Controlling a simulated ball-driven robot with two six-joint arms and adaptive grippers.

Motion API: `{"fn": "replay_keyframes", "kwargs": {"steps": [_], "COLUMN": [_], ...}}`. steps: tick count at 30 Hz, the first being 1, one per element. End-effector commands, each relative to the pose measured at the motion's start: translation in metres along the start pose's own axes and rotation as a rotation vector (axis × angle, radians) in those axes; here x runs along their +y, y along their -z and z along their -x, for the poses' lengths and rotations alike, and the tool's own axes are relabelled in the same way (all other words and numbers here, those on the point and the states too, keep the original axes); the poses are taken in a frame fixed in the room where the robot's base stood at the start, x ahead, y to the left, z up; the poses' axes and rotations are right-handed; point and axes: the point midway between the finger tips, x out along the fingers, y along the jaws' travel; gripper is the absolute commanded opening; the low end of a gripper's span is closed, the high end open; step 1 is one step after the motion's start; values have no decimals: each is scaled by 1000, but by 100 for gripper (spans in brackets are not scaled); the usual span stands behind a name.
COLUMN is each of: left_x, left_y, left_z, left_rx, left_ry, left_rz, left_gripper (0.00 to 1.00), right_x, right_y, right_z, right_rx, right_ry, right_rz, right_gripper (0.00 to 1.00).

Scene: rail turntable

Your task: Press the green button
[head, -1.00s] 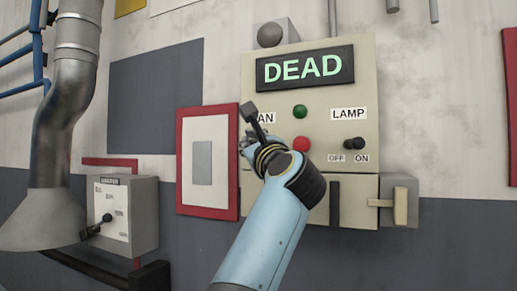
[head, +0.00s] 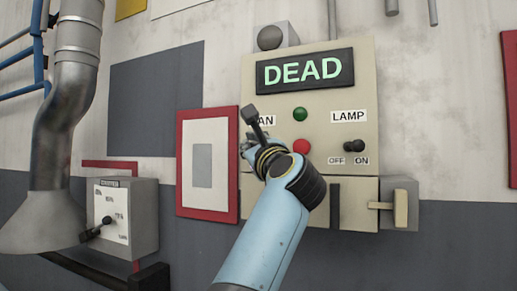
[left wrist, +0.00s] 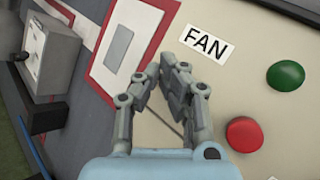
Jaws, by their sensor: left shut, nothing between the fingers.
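The green button (head: 300,114) is a round knob on the beige control panel (head: 345,105), above a red button (head: 301,146). In the left wrist view the green button (left wrist: 286,76) is at the right and the red button (left wrist: 244,134) is below it. My left gripper (head: 246,142) is in front of the panel's left side, left of both buttons and a little lower than the green one. In the left wrist view its fingers (left wrist: 172,75) are shut and empty, below the FAN label (left wrist: 207,44). It does not touch the green button. My right gripper is not in view.
A lit DEAD display (head: 305,68) tops the panel. A LAMP switch (head: 350,144) is right of the buttons. A lever box (head: 398,204) sticks out at the lower right. A red-framed board (head: 208,205) and a grey lever box (head: 128,215) are to the left.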

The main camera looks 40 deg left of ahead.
Motion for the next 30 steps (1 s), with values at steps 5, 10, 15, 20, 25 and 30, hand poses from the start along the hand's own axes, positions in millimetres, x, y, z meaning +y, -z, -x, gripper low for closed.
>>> {"fn": "replay_keyframes", "kwargs": {"steps": [5, 10, 15, 20, 25, 30], "left_x": [0, 0, 0, -3, -4, -4], "left_y": [0, 0, 1, 3, 4, 4], "left_z": [0, 0, 0, -4, -6, -6], "left_rx": [0, 0, 0, -1, 0, 0], "left_ry": [0, 0, 0, 0, 0, 0], "left_rz": [0, 0, 0, 0, 0, 0], "left_gripper": [0, 0, 0, 0, 0, 0], "right_x": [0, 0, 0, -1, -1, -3], "right_y": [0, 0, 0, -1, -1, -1], "right_z": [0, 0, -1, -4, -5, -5], "right_rx": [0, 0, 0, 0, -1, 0], "right_ry": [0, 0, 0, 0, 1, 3], "right_rz": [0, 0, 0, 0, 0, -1], "right_gripper": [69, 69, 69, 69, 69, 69]}}
